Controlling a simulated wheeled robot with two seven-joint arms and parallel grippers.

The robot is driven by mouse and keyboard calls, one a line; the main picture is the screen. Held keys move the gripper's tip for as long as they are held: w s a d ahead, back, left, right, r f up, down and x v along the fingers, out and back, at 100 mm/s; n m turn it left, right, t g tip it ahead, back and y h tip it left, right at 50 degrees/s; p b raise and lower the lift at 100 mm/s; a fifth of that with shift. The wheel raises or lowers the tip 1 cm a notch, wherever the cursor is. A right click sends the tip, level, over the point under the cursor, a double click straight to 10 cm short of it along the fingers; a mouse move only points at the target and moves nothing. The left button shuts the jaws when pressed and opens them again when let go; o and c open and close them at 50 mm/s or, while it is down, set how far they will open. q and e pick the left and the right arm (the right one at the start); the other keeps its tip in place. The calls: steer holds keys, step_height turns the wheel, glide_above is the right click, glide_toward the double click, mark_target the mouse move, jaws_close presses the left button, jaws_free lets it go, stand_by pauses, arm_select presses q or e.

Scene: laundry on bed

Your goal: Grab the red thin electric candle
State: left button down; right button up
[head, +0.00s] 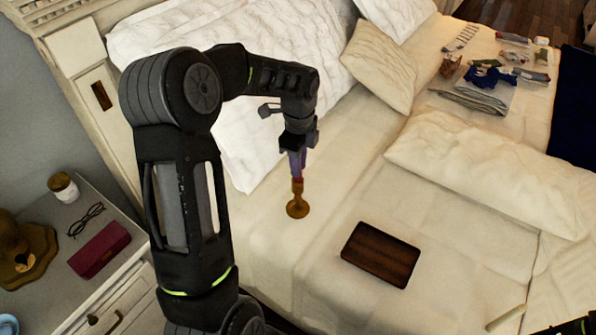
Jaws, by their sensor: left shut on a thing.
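The red thin electric candle (298,181) has a brass-coloured base (297,206) with a round foot. My left gripper (297,152) is shut on the candle's upper part from above, and the fingers hide some of it. The candle hangs upright below the gripper, over the bed in the picture. I cannot tell exactly how far its foot is from the sheet. My right gripper is not in view; only a dark piece of my right arm shows at the bottom right corner.
A dark brown wooden board (381,254) lies on the bed (325,205). Pillows (380,65) and a folded duvet (480,170) lie behind. Folded clothes and small items (480,85) are at the back right. A nightstand (50,222) holds glasses, a red case and a jar.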

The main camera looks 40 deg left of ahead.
arm_select(q)
steer(key=shift+r, duration=0.1)
step_height(320, 180, up, 10)
steer(key=shift+f+b, duration=0.1)
steer(key=shift+b, duration=0.4)
